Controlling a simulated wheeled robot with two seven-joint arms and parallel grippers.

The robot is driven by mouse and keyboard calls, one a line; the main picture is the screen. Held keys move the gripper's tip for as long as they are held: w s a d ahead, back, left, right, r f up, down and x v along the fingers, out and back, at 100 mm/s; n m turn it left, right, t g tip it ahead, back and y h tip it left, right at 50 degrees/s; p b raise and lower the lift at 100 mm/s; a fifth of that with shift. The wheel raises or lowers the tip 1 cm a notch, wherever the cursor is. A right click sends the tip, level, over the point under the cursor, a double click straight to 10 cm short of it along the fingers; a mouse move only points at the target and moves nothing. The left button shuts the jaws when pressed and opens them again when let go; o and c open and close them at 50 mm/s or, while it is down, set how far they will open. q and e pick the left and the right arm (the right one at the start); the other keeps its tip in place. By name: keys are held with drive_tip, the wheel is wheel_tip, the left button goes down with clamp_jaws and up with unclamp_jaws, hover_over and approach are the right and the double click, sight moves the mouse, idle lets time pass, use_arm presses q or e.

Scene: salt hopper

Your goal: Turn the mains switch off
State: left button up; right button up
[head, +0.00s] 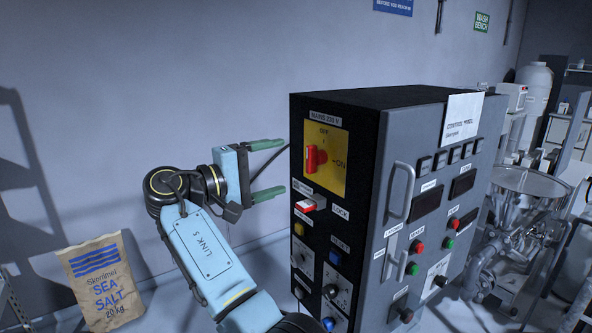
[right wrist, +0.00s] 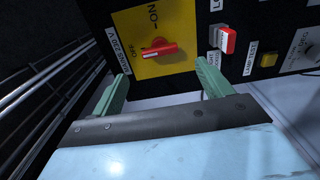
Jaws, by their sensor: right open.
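The mains switch is a red rotary handle (head: 311,158) on a yellow plate (head: 336,138), high on the dark side of the cabinet. OFF is printed above it and ON to its right. The handle's bar looks upright in the head view; which end is its pointer I cannot tell. It also shows in the right wrist view (right wrist: 157,50), ahead of the fingers and between their lines. My right gripper (head: 276,167) is open and empty, left of the switch, its green fingers apart from it. My left gripper is not in view.
Below the plate are a red-and-white lock switch (head: 305,205), a yellow button (head: 299,229), a blue button (head: 335,257) and knobs. The cabinet's front has a grey handle (head: 401,192). A sea salt sack (head: 102,285) stands at lower left; a metal hopper (head: 530,183) is at right.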

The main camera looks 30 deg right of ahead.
drive_tip(key=shift+s+a+b, duration=0.2)
drive_tip(key=shift+a+b, duration=0.15)
drive_tip(key=shift+a, duration=1.7)
